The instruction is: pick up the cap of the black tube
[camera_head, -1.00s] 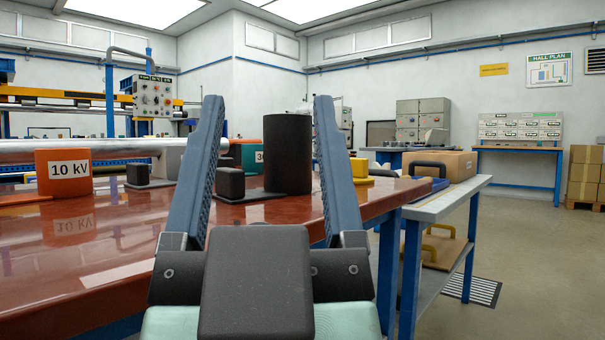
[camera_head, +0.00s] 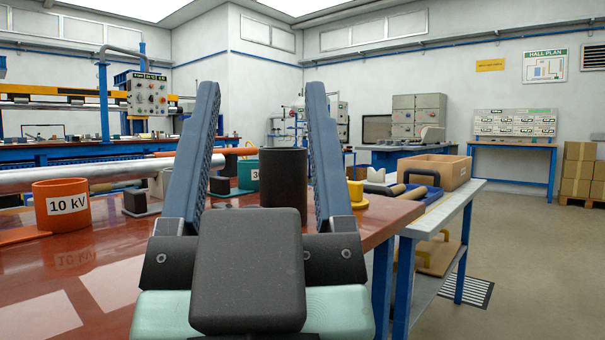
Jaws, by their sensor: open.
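The black tube (camera_head: 284,182) stands upright on the glossy red-brown table, beyond and between my gripper's fingers. Its upper end is in view; its lower part is hidden behind my gripper. A small black block (camera_head: 220,186) is left of the tube, partly hidden by the left finger. I cannot tell for sure whether it is the cap's knob. My gripper (camera_head: 262,88) is open and empty, its two blue-grey fingers pointing up in the picture, apart from the tube as far as I can see.
An orange cup marked 10 kV (camera_head: 64,206) and another black block (camera_head: 135,203) stand left on the table (camera_head: 110,270). A green cup (camera_head: 248,174) is behind the tube. A yellow piece (camera_head: 356,193) is right.

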